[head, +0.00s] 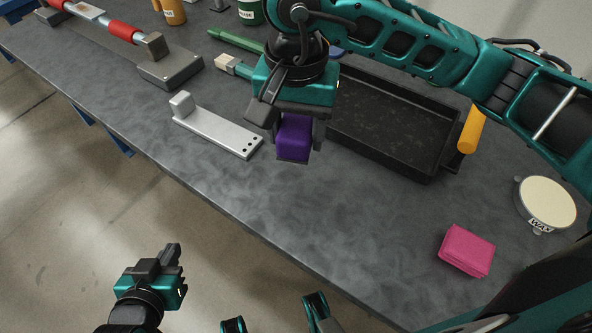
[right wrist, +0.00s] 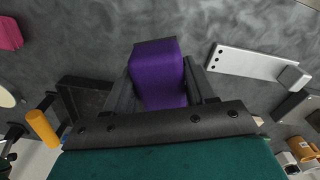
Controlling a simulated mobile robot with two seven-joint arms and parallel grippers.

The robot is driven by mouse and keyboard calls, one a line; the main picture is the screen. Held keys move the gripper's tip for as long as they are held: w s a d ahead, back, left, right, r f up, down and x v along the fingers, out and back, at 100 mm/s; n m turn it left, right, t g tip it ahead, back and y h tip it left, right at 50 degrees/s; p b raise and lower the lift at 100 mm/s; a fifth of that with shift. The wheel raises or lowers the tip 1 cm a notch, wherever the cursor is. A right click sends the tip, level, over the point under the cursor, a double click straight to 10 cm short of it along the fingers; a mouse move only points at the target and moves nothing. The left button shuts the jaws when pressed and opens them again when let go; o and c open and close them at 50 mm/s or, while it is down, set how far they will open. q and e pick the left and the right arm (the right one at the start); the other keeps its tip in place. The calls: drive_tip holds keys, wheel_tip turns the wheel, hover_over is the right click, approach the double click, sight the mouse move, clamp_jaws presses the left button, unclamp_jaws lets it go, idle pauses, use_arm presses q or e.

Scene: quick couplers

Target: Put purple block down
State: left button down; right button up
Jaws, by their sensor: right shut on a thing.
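The purple block (head: 294,137) is held between the fingers of my right gripper (head: 293,140), over the dark bench between the metal bracket and the black tray. In the right wrist view the purple block (right wrist: 158,72) sits between both fingers of the right gripper (right wrist: 160,85). Whether the block touches the bench is hard to tell. My left gripper (head: 172,258) hangs at the lower left, away from the bench over the floor. Its fingers look close together, but their gap is not clear.
A grey metal bracket (head: 215,128) lies left of the block. A black tray (head: 385,125) lies to its right. A pink block (head: 467,250) and a wax tin (head: 546,203) are at the lower right. The bench (head: 330,215) in front of the block is bare.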

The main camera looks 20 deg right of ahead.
sight(296, 182)
wheel_tip(296, 182, down, 10)
drive_tip(key=shift+r+b, duration=0.1)
drive_tip(key=shift+b, duration=0.55)
drive_tip(key=shift+f, duration=0.3)
drive_tip(key=shift+f, duration=0.1)
drive_tip(key=o, duration=1.1)
drive_tip(key=shift+c, duration=0.2)
drive_tip(key=shift+r, duration=0.45)
wheel_tip(296, 182, up, 12)
drive_tip(key=shift+f+p, duration=0.25)
drive_tip(key=shift+p, duration=0.65)
